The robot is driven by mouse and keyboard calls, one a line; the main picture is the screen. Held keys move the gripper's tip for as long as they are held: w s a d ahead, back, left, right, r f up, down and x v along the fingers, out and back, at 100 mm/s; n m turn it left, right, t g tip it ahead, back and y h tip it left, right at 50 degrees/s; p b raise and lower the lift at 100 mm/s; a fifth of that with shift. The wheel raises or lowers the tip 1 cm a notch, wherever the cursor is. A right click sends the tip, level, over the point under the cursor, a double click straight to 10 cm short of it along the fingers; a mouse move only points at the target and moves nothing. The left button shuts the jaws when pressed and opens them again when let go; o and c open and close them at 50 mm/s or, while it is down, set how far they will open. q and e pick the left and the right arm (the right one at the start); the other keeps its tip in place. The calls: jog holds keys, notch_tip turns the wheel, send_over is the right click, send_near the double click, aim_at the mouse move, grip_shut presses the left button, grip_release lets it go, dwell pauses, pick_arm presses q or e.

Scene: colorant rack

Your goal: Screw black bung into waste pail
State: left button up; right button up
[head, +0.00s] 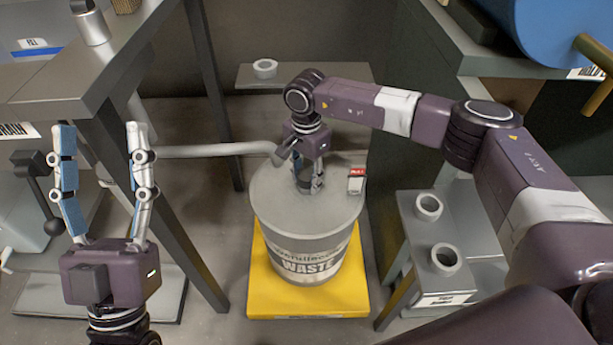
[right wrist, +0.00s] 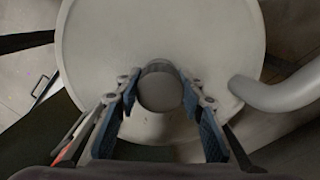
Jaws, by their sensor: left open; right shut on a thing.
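The grey waste pail (head: 318,245) stands upright on a yellow base, with its round lid facing up. My right gripper (head: 307,184) points down at the lid, left of a small red-and-white tag. In the right wrist view, its fingers (right wrist: 160,92) are shut on the sides of a round, greyish bung (right wrist: 160,94), over the lid's near part. I cannot tell whether the bung is seated in the lid or just above it; the fingers hide much of it. My left gripper (head: 98,130) is open and empty, fingers pointing up, left of the pail.
A grey pipe (head: 215,150) reaches from the left to the lid; it also shows in the right wrist view (right wrist: 285,92). A grey stand with ring-shaped holders (head: 428,207) is right of the pail. A grey table (head: 55,85) is at upper left, a blue drum (head: 560,30) at upper right.

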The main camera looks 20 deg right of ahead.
pick_arm(q)
jog(key=shift+w+d+f+g+y+p, duration=0.2)
jog(key=shift+w+f+g+y+p, duration=0.3)
jog(key=shift+w+f+g, duration=0.9)
pick_arm(e)
jog(key=shift+a+m, duration=0.1)
jog(key=shift+m, duration=1.2)
jog(key=shift+a+r+m, duration=0.15)
jog(key=shift+m, duration=0.65)
pick_arm(q)
jog(key=shift+g+y, duration=0.3)
jog(key=shift+g, duration=0.5)
jog(key=f, duration=0.1)
jog(key=w+f, duration=0.1)
jog(key=f, duration=0.1)
jog(key=w+f, duration=0.1)
jog(key=shift+w+f, duration=0.1)
jog(key=shift+f, duration=0.05)
pick_arm(e)
jog(key=o, duration=1.1)
jog(key=shift+d+f, duration=0.2)
